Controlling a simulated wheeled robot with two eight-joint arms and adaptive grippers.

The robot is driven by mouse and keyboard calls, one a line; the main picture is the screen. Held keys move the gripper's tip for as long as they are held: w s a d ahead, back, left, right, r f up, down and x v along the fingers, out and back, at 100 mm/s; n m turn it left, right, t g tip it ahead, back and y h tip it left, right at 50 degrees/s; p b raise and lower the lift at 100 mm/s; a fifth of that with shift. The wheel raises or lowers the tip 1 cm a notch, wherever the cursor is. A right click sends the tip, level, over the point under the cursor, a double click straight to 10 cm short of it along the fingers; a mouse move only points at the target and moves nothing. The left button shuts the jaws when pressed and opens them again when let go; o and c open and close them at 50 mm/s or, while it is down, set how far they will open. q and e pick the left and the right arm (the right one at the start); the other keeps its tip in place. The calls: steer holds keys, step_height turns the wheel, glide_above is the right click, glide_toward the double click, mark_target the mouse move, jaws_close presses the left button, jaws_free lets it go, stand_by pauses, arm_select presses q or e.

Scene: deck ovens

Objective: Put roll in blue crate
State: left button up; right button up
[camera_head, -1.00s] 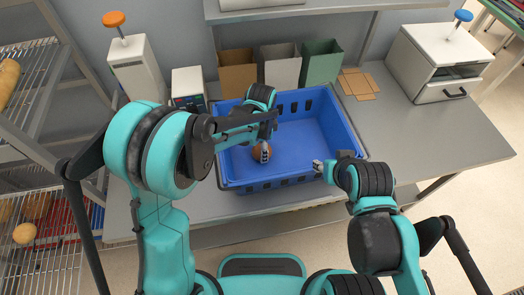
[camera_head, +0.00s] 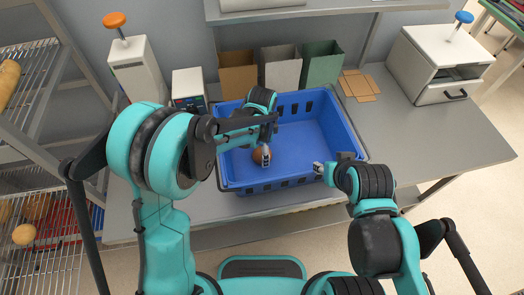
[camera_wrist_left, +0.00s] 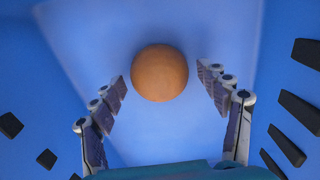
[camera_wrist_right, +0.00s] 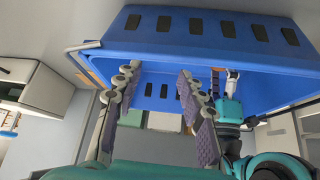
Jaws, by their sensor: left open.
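The brown round roll (camera_head: 260,156) lies on the floor of the blue crate (camera_head: 318,136), toward its left side. In the left wrist view the roll (camera_wrist_left: 160,72) sits just beyond the spread fingertips, apart from both fingers. My left gripper (camera_head: 266,158) is open and empty, reaching down inside the crate over the roll. My right gripper (camera_head: 318,167) is beside the crate's front right rim. In the right wrist view its fingers (camera_wrist_right: 158,75) are spread with nothing between them, and the crate wall (camera_wrist_right: 215,28) is close by.
Paper bags in brown, grey and green (camera_head: 281,68) stand behind the crate. A white machine (camera_head: 440,62) is at the right and another (camera_head: 143,66) at the back left. A wire rack (camera_head: 40,215) with rolls stands at the left.

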arm_select(q)
step_height(320, 180, up, 11)
steer(key=p, duration=0.3)
steer(key=s+a+r+n+t, duration=0.3)
steer(key=s+a+n, duration=0.4)
steer(key=a, duration=0.2)
steer(key=s+a+r+n+t, duration=0.4)
steer(key=s+a+n, duration=0.3)
steer(key=a+n, duration=0.1)
steer(key=shift+s+a+n, duration=0.3)
steer(key=shift+s+a, duration=0.1)
steer(key=shift+a, duration=0.1)
